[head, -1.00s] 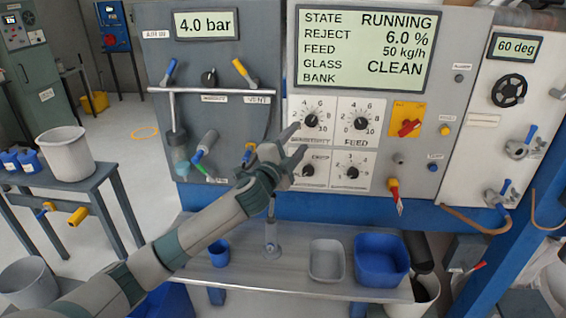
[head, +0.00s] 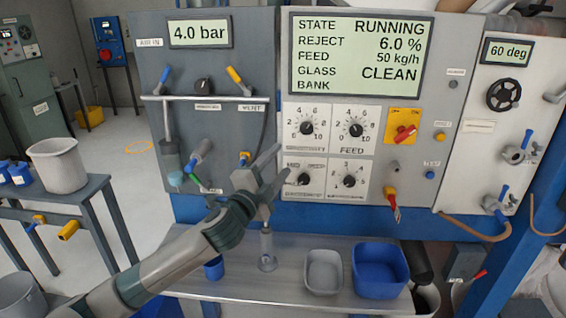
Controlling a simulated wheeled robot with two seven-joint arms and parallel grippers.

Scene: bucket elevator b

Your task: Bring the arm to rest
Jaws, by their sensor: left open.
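My left gripper (head: 276,168) is in front of the control panel (head: 285,220), just left of the lower-left dial (head: 304,179). Its two fingers are apart and nothing shows between them. My left arm comes in from the lower left, over the metal shelf (head: 225,287). I cannot tell whether a fingertip touches the panel. My right gripper is not in the picture. The screen (head: 358,55) reads RUNNING, reject 6.0 %, feed 50 kg/h, glass CLEAN.
On the shelf stand a grey tray (head: 323,272), a blue bin (head: 381,270), a small clear cylinder (head: 267,250) and a blue cup (head: 214,268), partly behind my arm. A side table (head: 70,203) at the left bears a grey bucket (head: 58,166). Open floor lies behind it.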

